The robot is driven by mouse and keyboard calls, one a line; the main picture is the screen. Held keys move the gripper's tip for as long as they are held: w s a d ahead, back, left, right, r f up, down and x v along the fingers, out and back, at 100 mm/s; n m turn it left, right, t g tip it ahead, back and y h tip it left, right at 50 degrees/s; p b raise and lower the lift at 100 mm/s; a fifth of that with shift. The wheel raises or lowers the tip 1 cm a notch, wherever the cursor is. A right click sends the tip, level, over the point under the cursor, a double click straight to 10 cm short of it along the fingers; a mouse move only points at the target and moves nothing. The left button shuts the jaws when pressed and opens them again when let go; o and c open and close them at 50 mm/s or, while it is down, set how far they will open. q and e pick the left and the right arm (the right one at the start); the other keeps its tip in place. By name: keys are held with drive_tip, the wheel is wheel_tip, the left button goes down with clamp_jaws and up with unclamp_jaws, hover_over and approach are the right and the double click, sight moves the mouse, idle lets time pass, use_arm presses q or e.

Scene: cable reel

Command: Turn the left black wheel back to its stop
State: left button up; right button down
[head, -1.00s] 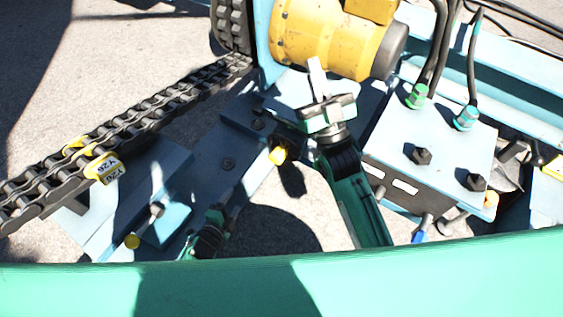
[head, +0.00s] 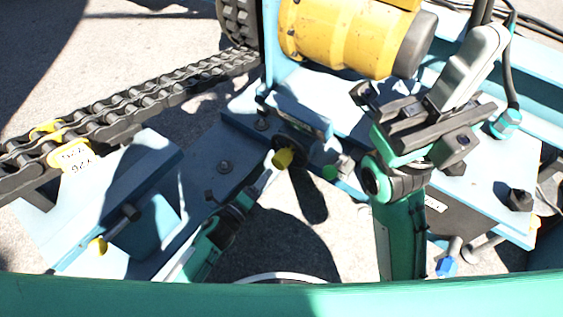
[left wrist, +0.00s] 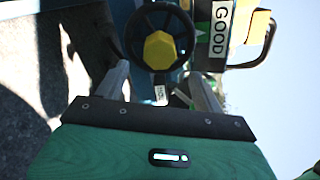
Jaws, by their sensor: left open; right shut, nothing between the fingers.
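The black wheel (head: 291,147) with a yellow hub (head: 284,158) sits near the middle of the head view, seen nearly edge-on. In the left wrist view the wheel (left wrist: 133,36) shows face-on, with its faceted yellow hub (left wrist: 160,49). My left gripper (left wrist: 159,80) is open, its two pale fingers apart on either side below the wheel. I cannot tell whether they touch the rim. In the head view my left gripper (head: 256,190) is close below the wheel. My right gripper (head: 490,42) is shut and empty, up at the right above the blue box.
A black chain (head: 120,110) with yellow tags runs along the left. A yellow motor (head: 345,35) stands behind the wheel. The blue box (head: 500,165) with bolts and hose fittings is at the right. A white GOOD label (left wrist: 221,22) is beside the wheel.

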sight(277, 165)
use_arm(q)
drive_tip(key=b+x, duration=0.2)
drive_tip(key=x, duration=0.7)
drive_tip(key=shift+w+d+b, duration=0.1)
drive_tip(key=shift+b, duration=0.2)
drive_tip(key=c, duration=1.3)
